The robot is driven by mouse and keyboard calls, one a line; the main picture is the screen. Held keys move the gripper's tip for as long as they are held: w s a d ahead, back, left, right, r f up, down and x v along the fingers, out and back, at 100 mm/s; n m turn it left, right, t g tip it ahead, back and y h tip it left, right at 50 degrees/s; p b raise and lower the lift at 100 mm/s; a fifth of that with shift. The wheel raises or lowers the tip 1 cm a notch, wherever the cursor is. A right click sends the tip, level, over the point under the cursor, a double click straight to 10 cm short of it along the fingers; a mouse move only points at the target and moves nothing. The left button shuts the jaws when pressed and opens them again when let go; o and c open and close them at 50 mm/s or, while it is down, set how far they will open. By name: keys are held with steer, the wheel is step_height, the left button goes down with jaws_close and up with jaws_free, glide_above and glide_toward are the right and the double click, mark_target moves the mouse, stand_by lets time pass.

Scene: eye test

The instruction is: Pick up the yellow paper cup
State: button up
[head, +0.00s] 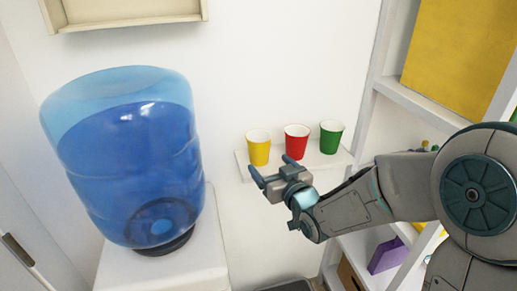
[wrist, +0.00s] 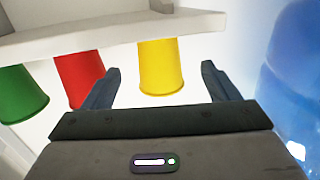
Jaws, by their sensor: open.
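The yellow paper cup (head: 259,152) stands upright at the left end of a small white wall shelf in the head view. A red cup (head: 296,142) and a green cup (head: 331,137) stand to its right. My gripper (head: 272,167) is open and empty, in front of the shelf near the yellow cup. In the wrist view, which looks upside down, the yellow cup (wrist: 161,68) shows between the two fingers of my gripper (wrist: 160,72). I cannot tell whether the fingertips reach beside it.
The narrow shelf (head: 244,173) holds the cups close together. A large blue water bottle (head: 125,150) stands on a white stand (head: 205,245) at the left. A white shelving unit (head: 372,75) is at the right, behind my arm. Bare wall lies between bottle and cups.

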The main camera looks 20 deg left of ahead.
mark_target(264, 156)
steer(key=shift+p+x, duration=0.95)
steer(key=shift+x, duration=3.15)
steer(key=shift+d+r, duration=0.1)
steer(key=c, duration=1)
